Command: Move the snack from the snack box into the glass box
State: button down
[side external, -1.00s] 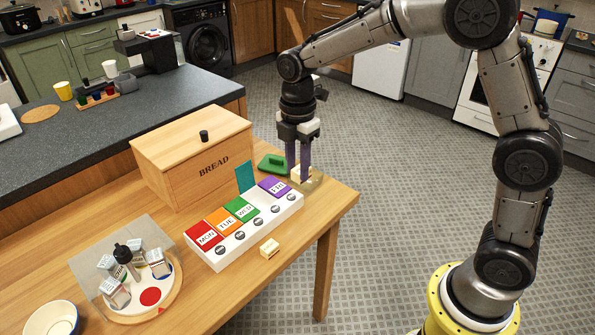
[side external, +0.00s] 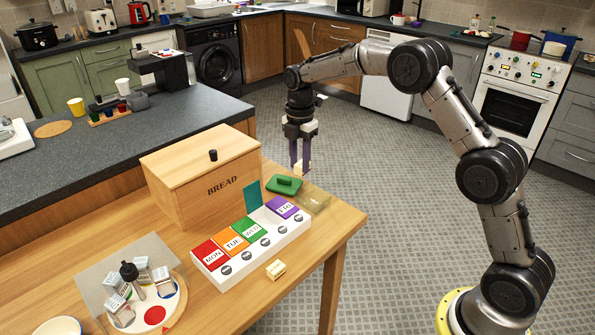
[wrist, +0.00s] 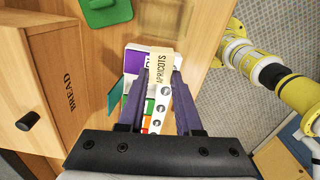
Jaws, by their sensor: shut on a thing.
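My gripper (side external: 300,166) is shut on a cream snack block (wrist: 161,66) marked APRICOTS. The block also shows between the fingertips in the side view (side external: 302,168). It hangs above the table's far right end, near the clear glass box (side external: 314,199). The glass box stands open and looks empty; its walls are faint in the wrist view (wrist: 160,14). The white snack box (side external: 251,251) has coloured day lids. Its teal lid (side external: 252,198) stands upright; MON, TUE, WED and FRI look shut. In the wrist view the gripper and block partly cover the snack box.
A green lid (side external: 285,185) lies beside the glass box. A wooden bread box (side external: 203,180) stands behind the snack box. Another small cream block (side external: 275,269) lies in front of it. The table's right edge is close.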

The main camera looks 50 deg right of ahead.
aim_at(311, 185)
jog(key=shift+m, duration=0.5)
jog(key=shift+w+d+f, duration=0.1)
jog(key=shift+d+f, duration=0.75)
jog(key=shift+f, duration=1)
jog(key=shift+w+d+f, duration=0.1)
jog(key=shift+d+f, duration=0.7)
jog(key=shift+f, duration=1.1)
jog(key=shift+d+f, duration=0.85)
jog(key=shift+f, duration=1)
jog(key=c, duration=0.5)
grip_release()
jog(key=shift+c, duration=1.2)
jog(key=shift+r, duration=0.1)
